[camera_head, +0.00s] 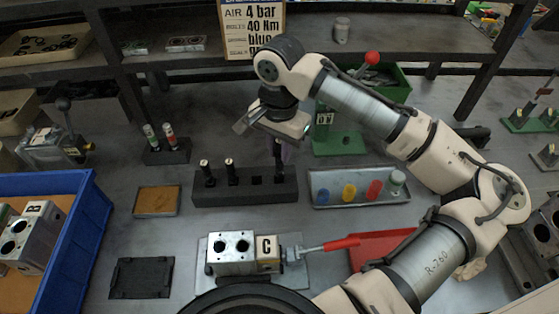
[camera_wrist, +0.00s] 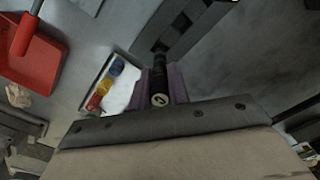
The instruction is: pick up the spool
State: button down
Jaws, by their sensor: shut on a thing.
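The black spool (camera_head: 278,152) stands upright at the right end of the dark rack (camera_head: 245,188). My gripper (camera_head: 284,150) is above that end of the rack, shut on the spool. In the wrist view, the spool (camera_wrist: 159,86) sits between the purple fingers (camera_wrist: 160,86), its pale marked end towards the camera. I cannot tell whether its lower end is still in its hole. Two more black spools, a left one (camera_head: 205,166) and a middle one (camera_head: 230,165), stand in the rack. The hole beside the held spool is empty.
A grey tray (camera_head: 330,201) with several coloured pieces lies right of the rack. A valve block marked C (camera_head: 232,253) with a red-handled lever (camera_head: 342,243) is in front. A green stand (camera_head: 338,146) is behind the tray. A brown-filled tray (camera_head: 157,201) is left.

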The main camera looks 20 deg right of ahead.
notch_tip(320, 180, up, 14)
jog(key=shift+r+b, duration=0.2)
jog(key=shift+b, duration=0.2)
